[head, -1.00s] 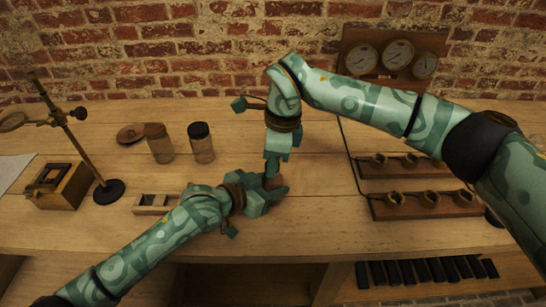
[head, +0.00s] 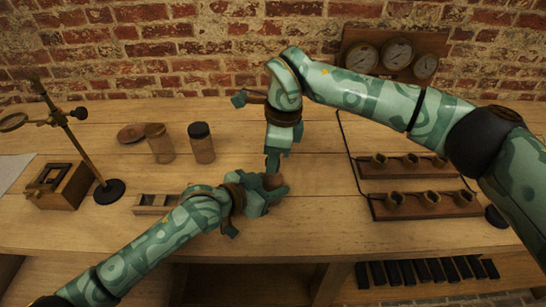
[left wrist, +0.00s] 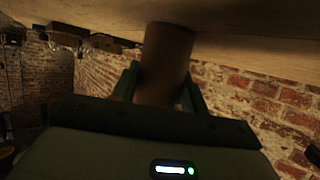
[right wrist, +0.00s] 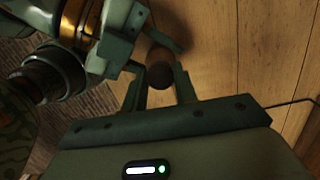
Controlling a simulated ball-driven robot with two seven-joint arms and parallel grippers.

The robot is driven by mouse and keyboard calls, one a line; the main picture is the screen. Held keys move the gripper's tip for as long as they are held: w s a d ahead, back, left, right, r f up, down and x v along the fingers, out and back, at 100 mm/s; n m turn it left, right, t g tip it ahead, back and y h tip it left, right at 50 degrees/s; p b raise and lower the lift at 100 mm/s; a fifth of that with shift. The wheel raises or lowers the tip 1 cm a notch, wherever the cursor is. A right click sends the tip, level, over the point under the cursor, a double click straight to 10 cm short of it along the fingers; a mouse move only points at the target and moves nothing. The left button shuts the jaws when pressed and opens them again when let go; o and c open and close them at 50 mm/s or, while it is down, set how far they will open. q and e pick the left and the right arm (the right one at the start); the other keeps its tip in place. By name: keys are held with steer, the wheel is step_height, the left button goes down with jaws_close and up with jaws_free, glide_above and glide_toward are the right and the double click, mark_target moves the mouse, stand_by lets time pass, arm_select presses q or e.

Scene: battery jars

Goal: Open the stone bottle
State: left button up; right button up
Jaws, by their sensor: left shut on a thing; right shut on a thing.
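The stone bottle (head: 274,182) is a small brown cylinder above the front middle of the bench, mostly hidden by my grippers. My left gripper (head: 266,192) is shut around its body from the left. In the left wrist view the bottle (left wrist: 166,55) stands between the two fingers, roughly upright. My right gripper (head: 273,166) points down from above and is shut at the bottle's top. In the right wrist view a round dark brown top (right wrist: 160,76) sits between the right fingers. I cannot tell whether it is apart from the body.
Two jars, one brown-topped (head: 158,143) and one black-lidded (head: 202,143), stand left at the back beside a flat disc (head: 131,133). A wooden tray (head: 154,204), a brass stand (head: 108,190) and a wooden box (head: 58,187) are left. Socket boards (head: 385,171) lie right.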

arm_select(q)
steer(key=shift+f, duration=0.1)
arm_select(e)
steer(key=shift+r, duration=0.55)
steer(key=shift+r, duration=0.1)
steer(key=shift+r, duration=1.9)
arm_select(q)
steer(key=o, duration=1.5)
